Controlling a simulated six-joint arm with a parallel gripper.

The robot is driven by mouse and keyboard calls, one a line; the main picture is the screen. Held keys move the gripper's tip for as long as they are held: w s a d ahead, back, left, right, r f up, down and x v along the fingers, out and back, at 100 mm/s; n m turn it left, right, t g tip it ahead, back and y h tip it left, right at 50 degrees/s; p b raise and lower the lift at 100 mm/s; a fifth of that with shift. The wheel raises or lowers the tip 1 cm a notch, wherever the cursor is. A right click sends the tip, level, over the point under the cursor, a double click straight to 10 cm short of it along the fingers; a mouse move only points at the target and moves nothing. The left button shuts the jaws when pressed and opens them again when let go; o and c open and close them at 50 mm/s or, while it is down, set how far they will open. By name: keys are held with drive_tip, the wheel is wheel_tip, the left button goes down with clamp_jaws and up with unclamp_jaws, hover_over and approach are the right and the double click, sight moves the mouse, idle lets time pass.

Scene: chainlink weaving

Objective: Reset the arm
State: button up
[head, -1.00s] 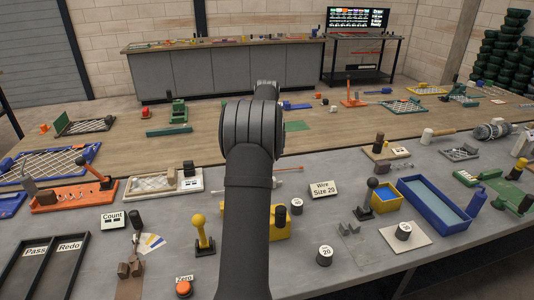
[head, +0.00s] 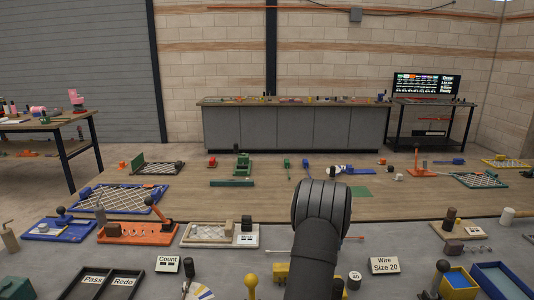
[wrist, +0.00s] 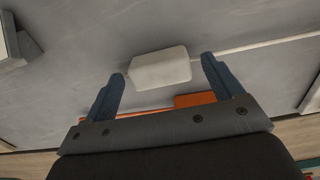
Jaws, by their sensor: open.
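My gripper (wrist: 163,85) shows in the wrist view with its two blue-grey fingers spread apart. It is open. A pale block-like thing (wrist: 160,69) appears between and just beyond the fingertips, over a grey surface; I cannot tell whether the fingers touch it. An orange part (wrist: 195,100) shows behind the gripper's base, partly hidden. In the head view my dark arm rises from the bottom edge at centre right, and its rounded joint hides the gripper.
The grey bench carries an orange lever fixture (head: 138,233), a white mesh tray (head: 220,235), a Pass/Redo tray (head: 100,284), a "Wire Size 20" sign (head: 385,265) and a blue bin (head: 500,280). The wooden table (head: 270,200) behind has clear patches.

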drive_tip(key=shift+w+r, duration=0.1)
drive_tip(key=shift+r, duration=1.85)
